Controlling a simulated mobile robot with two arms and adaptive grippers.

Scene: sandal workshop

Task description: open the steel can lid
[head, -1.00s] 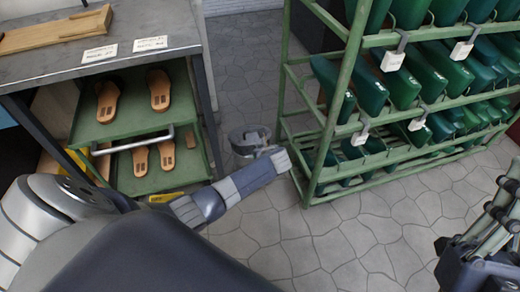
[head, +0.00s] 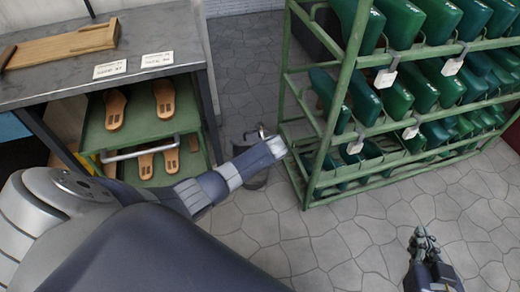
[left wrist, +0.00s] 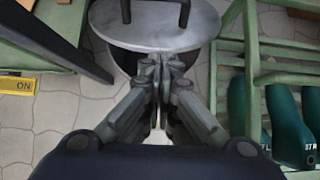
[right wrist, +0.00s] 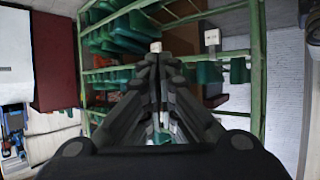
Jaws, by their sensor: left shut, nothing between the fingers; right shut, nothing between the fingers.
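The steel can (head: 257,181) stands on the floor between the bench and the green rack, mostly hidden behind my left forearm in the head view. Its grey round lid (left wrist: 152,35) with a dark handle (left wrist: 184,12) fills the top middle of the left wrist view. The dark can shows below the lid's near edge. My left gripper (left wrist: 161,62) is shut and empty, its fingertips overlapping the lid's near edge in that view; I cannot tell whether they touch. My right gripper (head: 422,236) is shut and empty over open floor; its fingers also show in the right wrist view (right wrist: 160,62).
A wooden board (head: 62,46) lies on the bench. The floor (head: 345,245) in front of the rack is clear.

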